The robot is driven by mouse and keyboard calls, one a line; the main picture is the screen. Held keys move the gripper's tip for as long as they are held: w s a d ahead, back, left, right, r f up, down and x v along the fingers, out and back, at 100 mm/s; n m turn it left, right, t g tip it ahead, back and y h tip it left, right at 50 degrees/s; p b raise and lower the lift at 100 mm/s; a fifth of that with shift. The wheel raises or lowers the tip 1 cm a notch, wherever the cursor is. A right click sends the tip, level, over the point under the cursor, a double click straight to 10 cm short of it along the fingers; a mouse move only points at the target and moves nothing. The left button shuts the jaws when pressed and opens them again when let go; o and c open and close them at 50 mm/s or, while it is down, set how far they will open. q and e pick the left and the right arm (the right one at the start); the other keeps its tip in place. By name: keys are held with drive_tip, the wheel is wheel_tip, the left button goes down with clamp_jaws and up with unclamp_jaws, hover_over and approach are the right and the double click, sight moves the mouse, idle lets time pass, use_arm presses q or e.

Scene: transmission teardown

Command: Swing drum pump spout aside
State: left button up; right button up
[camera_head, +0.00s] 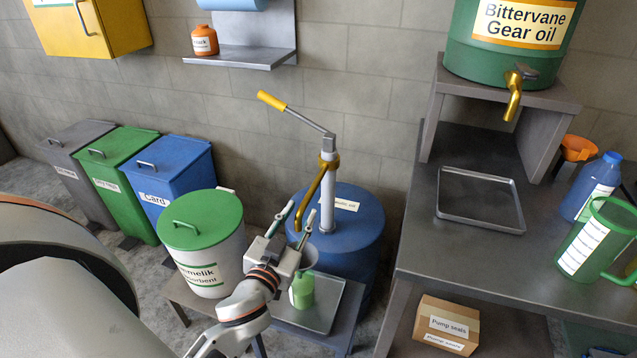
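The blue drum (365,228) stands at the centre with a grey pump column (328,200) on top. The pump has a lever with a yellow handle (272,101) pointing up and left. A brass spout (312,197) curves from the column down to the left. My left gripper (302,208) comes up from below with its two fingers apart. The spout's lower end appears between or just behind the fingers; contact cannot be told. My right gripper is not in view.
Below the gripper, a green container (302,290) stands on a metal tray (322,318). A white bin with a green lid (201,218) stands close on the left. The workbench (420,262) is on the right. A grey vessel beside the gripper is partly hidden.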

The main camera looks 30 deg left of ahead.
sight(308, 195)
use_arm(q)
drive_tip(key=shift+w, duration=0.2)
drive_tip(key=shift+w+a+r, duration=0.1)
drive_tip(key=shift+w, duration=0.1)
drive_tip(key=x, duration=0.5)
drive_tip(key=shift+w+p, duration=0.3)
drive_tip(key=shift+w, duration=0.05)
drive_tip(key=shift+w+a, duration=0.2)
drive_tip(key=shift+w, duration=0.5)
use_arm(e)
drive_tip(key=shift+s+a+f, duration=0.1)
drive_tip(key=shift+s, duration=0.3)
use_arm(q)
clamp_jaws()
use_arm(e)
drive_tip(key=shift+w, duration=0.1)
